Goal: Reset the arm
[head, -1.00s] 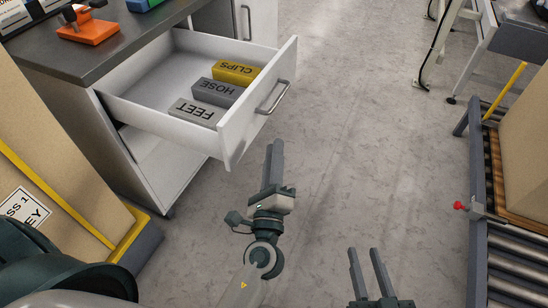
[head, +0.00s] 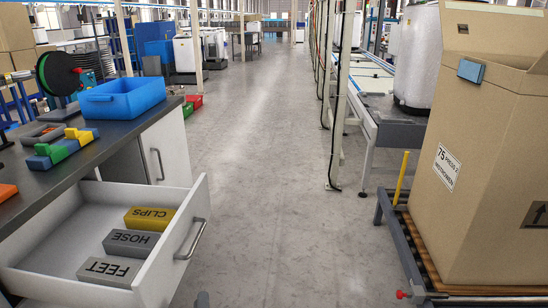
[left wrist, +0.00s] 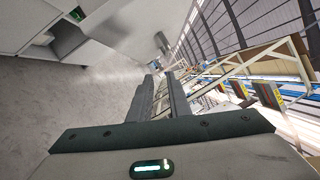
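My right gripper is in neither view now. Most of both arms is out of the picture.
A white drawer (head: 203,195) stands open, holding blocks marked CLIPS (head: 148,218), HOSE (head: 131,243) and FEET (head: 110,271). A blue bin (head: 122,98) sits on the dark counter (head: 50,187). A large carton (head: 480,150) stands at right. The floor (head: 270,180) between is clear.

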